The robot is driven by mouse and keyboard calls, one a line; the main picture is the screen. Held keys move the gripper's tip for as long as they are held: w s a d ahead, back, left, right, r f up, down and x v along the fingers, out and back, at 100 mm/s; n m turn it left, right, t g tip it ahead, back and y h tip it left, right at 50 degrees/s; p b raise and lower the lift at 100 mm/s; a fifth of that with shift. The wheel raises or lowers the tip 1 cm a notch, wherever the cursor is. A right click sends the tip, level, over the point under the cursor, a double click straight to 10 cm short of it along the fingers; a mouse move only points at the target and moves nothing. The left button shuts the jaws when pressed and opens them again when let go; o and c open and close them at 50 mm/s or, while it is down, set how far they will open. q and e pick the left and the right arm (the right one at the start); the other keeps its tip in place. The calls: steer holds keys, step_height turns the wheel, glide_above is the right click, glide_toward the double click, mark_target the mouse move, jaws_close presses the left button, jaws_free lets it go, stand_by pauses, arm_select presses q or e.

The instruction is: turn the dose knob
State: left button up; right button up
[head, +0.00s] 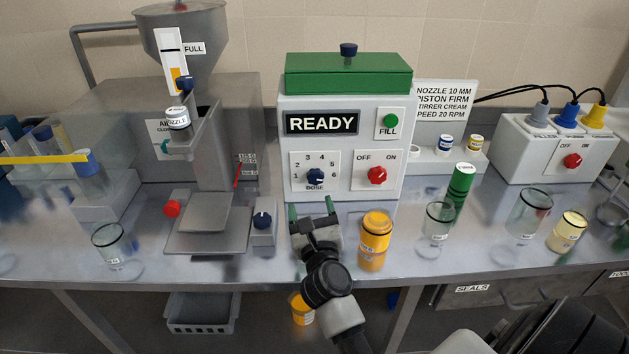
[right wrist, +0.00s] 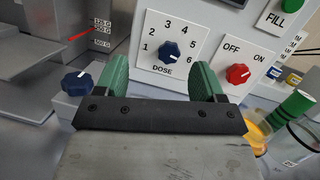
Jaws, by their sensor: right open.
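The dose knob (head: 315,176) is a dark blue knob on a white dial plate numbered 1 to 6, low on the left of the control box front. It also shows in the right wrist view (right wrist: 170,50), beyond and between my fingers. I cannot tell for sure which number its pale mark points at. My right gripper (head: 312,211) is open, with its green fingers apart, below and in front of the dial. In the right wrist view the gripper (right wrist: 162,80) holds nothing and is apart from the knob. My left gripper is not in view.
A red OFF/ON knob (head: 377,175) sits right of the dial, below a green FILL button (head: 390,121). A small box with a blue knob (head: 262,221) stands left of my gripper. An orange jar (head: 375,234) stands close on its right. The display (head: 321,123) reads READY.

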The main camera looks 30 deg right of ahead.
mark_target(315, 179)
steer(key=w+d+m+g, duration=0.1)
steer(key=w+d, duration=0.1)
steer(key=w, duration=0.1)
steer(key=w+d+f+m+g, duration=0.1)
steer(key=w+d+m, duration=0.1)
steer(key=w+d, duration=0.1)
steer(key=w+d+f+m+h, duration=0.1)
steer(key=w+d+m, duration=0.1)
steer(key=w, duration=0.2)
steer(key=shift+d+f+g+p, duration=0.15)
steer(key=shift+d+g+p, duration=0.15)
steer(key=shift+d+g, duration=0.1)
steer(key=shift+c, duration=0.4)
steer(key=c, duration=0.8)
steer(key=shift+r+n+p, duration=0.2)
steer(key=shift+n+p, duration=1.4)
steer(key=shift+p, duration=0.15)
steer(key=shift+c, duration=0.2)
steer(key=shift+a+f+n+p, duration=0.15)
steer(key=shift+n+p, duration=1.1)
steer(key=shift+n, duration=0.75)
steer(key=shift+f, duration=0.1)
steer(key=o, duration=0.9)
